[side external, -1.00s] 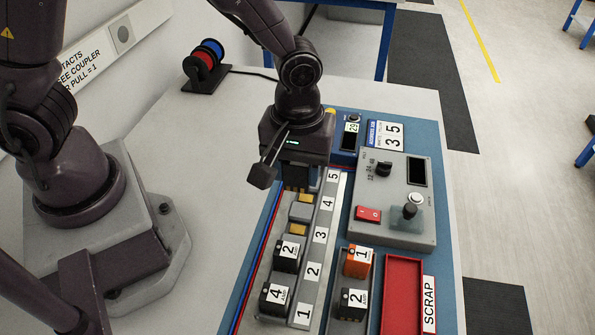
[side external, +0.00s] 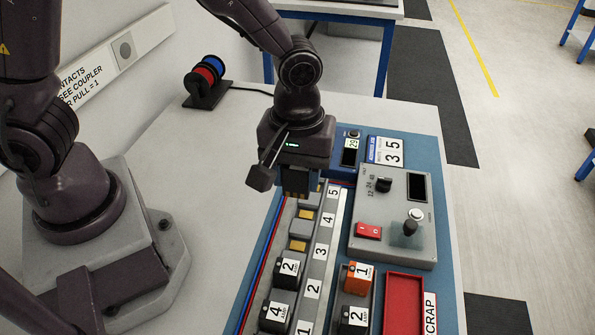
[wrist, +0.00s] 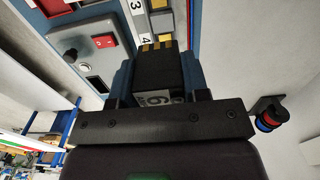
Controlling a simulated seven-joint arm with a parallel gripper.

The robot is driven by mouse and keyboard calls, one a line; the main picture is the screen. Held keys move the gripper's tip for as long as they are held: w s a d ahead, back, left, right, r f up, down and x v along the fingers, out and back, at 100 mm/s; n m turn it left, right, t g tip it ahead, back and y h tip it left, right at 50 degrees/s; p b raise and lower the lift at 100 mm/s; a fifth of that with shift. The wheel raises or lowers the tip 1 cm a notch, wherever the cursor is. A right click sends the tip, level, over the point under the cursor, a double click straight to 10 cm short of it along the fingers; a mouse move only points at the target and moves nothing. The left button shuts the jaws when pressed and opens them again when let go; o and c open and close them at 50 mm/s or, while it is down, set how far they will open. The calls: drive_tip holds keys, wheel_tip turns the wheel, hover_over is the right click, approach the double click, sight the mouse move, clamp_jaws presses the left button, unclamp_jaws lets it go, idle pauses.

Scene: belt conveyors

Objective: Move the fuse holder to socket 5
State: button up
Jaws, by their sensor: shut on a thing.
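My gripper (side external: 297,170) is shut on a dark fuse holder (side external: 296,184), whose gold contacts face down. In the wrist view the same fuse holder (wrist: 158,70) sits between the fingers, with a white label partly hidden by the gripper. It is held over the far end of the socket rail (side external: 310,266), near the number 5 label (side external: 333,192). Socket 5 itself is mostly hidden by the holder and gripper; I cannot tell the exact gap. Sockets 4 (side external: 306,214) and 3 (side external: 298,245) are empty, with gold contacts showing.
Black holders marked 2 (side external: 288,268) and 4 (side external: 277,308) sit in the near sockets. An orange holder (side external: 358,277) and another black one (side external: 353,316) stand right of the rail. A red scrap tray (side external: 404,303) and a control box (side external: 394,218) are further right.

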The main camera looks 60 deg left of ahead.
drive_tip(key=w+a+f, duration=0.7)
drive_tip(key=w+a, duration=0.3)
drive_tip(key=w, duration=0.1)
drive_tip(key=shift+s+a+f, duration=0.1)
drive_tip(key=shift+s+f, duration=0.05)
drive_tip(key=shift+f, duration=1.4)
drive_tip(key=shift+s+a+f, duration=0.1)
drive_tip(key=shift+f, duration=1.45)
drive_tip(key=shift+f, duration=0.8)
drive_tip(key=o, duration=1.4)
drive_tip(key=shift+r, duration=3.75)
